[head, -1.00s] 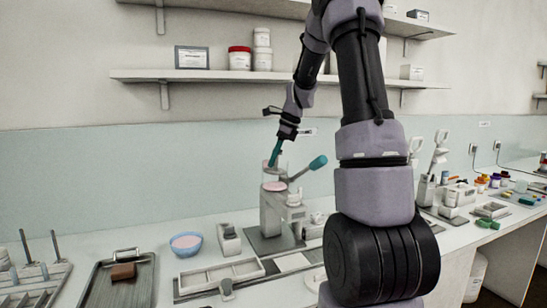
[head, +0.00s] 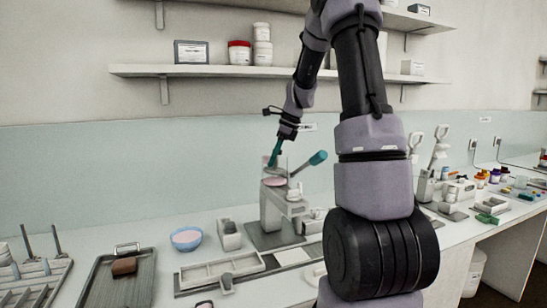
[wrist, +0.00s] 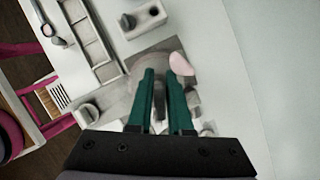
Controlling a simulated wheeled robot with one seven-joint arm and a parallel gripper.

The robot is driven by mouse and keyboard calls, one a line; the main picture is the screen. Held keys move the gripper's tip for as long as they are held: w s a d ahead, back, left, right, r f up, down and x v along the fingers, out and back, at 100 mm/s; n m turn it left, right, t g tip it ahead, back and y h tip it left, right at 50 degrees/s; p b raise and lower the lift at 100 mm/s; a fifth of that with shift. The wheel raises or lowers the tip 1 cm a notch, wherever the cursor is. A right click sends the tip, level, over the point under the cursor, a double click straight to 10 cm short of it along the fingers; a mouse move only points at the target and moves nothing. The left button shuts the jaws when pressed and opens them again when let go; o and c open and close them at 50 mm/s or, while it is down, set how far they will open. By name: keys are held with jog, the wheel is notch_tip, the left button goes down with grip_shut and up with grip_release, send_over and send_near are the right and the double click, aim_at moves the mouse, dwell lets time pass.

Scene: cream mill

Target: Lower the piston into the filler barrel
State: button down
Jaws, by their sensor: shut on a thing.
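The grey filler (head: 270,212) stands on the bench in the head view, with a pink mass (head: 275,182) at the top of its barrel. A teal-ended lever (head: 318,158) rises to its right. My gripper (head: 272,163) is directly above the barrel, teal fingers pointing down. It is shut on a small grey part, apparently the piston (head: 271,172), just over the pink mass. In the wrist view the fingers (wrist: 161,72) show a gap, with a grey round shape (wrist: 148,60) beyond and pink (wrist: 181,64) to the right. The fingers hide most of the barrel mouth.
A blue bowl (head: 186,238), a small grey block (head: 229,235) and a compartment tray (head: 222,272) lie left and in front of the filler. A dark tray (head: 118,282) with a brown block is further left. Shelves hang on the wall behind. Bench instruments stand at right.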

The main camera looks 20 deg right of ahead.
jog(key=shift+f, duration=1.4)
jog(key=shift+f, duration=0.35)
jog(key=c, duration=0.8)
grip_release()
jog(key=shift+o, duration=0.2)
jog(key=shift+r, duration=0.1)
jog(key=shift+r, duration=3)
